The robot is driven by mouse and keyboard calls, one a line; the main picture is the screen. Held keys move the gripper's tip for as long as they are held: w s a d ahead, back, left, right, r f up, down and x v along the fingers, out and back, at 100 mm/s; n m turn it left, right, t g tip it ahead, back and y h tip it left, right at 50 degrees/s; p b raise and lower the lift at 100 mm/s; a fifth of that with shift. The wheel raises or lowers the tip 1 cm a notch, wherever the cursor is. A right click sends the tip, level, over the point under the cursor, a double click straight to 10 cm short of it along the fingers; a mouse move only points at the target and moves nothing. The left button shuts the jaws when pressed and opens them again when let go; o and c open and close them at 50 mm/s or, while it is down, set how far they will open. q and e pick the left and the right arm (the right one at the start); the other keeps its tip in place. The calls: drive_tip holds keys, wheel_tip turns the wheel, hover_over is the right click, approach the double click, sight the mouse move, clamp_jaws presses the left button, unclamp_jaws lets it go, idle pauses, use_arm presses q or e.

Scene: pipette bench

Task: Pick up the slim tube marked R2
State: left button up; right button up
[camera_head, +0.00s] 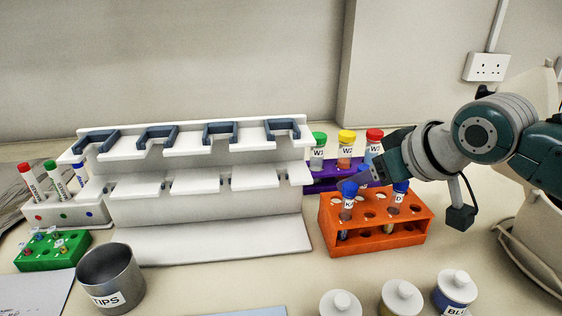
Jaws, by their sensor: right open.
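An orange rack (372,247) stands at the right of the bench and holds slim blue-capped tubes. One blue-capped tube (347,203) stands upright at its left; its label is too small to read surely, so I cannot tell whether it is R2. Another blue-capped tube (399,197) stands further right, its label seeming to show a D. My right gripper (366,177) is open above the rack, close to the left tube's cap; whether it touches I cannot tell. The gripper and its wrist hide part of the rack's back. My left gripper is out of view.
A purple rack (322,176) with tubes W1 (318,152), W2 (345,150) and a red-capped one (373,146) stands behind. A white pipette stand (205,210) is to the left. Lidded jars (400,298) stand in front. Bench between rack and jars is clear.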

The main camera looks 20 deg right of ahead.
drive_tip(key=shift+c, duration=0.3)
clamp_jaws()
idle(0.3)
